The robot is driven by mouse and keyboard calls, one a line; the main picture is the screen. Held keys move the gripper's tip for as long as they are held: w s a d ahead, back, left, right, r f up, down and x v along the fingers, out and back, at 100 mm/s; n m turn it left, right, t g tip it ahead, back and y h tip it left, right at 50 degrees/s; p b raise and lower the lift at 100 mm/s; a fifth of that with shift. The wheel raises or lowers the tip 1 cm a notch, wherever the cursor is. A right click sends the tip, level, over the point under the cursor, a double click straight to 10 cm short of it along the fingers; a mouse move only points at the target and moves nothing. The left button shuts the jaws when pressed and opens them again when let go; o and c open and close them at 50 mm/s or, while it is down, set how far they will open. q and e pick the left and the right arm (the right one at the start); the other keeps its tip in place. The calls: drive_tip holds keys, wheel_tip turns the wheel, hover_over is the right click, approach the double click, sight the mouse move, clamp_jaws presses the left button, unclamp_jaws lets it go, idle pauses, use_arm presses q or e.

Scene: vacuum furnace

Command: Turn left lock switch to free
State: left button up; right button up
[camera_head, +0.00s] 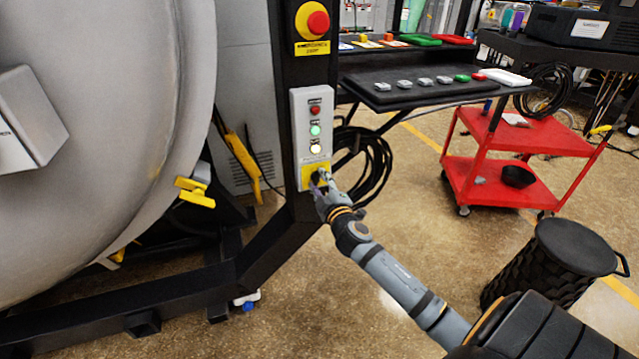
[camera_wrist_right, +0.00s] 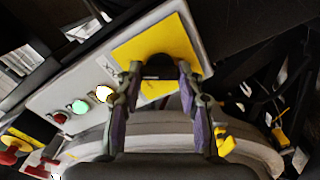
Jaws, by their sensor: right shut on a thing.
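A grey control panel (camera_head: 299,120) is mounted on the black post, with a red, a green and a white button in a column. At its lower end is a yellow plate (camera_head: 307,178), which also shows in the wrist view (camera_wrist_right: 186,38). A dark lock switch (camera_wrist_right: 158,69) sits on this plate. My right gripper (camera_head: 321,181) is at the plate, its fingers shut on the switch from both sides in the wrist view (camera_wrist_right: 159,76). The fingers hide most of the switch, so I cannot tell its position. My left gripper is not in view.
A red emergency stop button (camera_head: 318,22) is higher on the post. The large grey furnace door (camera_head: 120,120) fills the left. Black cable coils (camera_head: 372,165) hang just right of the panel. A red cart (camera_head: 520,190) and black bin (camera_head: 560,265) stand to the right.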

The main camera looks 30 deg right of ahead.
drive_tip(key=shift+f, duration=0.1)
drive_tip(key=o, duration=1.2)
drive_tip(key=shift+c, duration=0.2)
drive_tip(key=shift+s, duration=0.1)
drive_tip(key=v, duration=1.2)
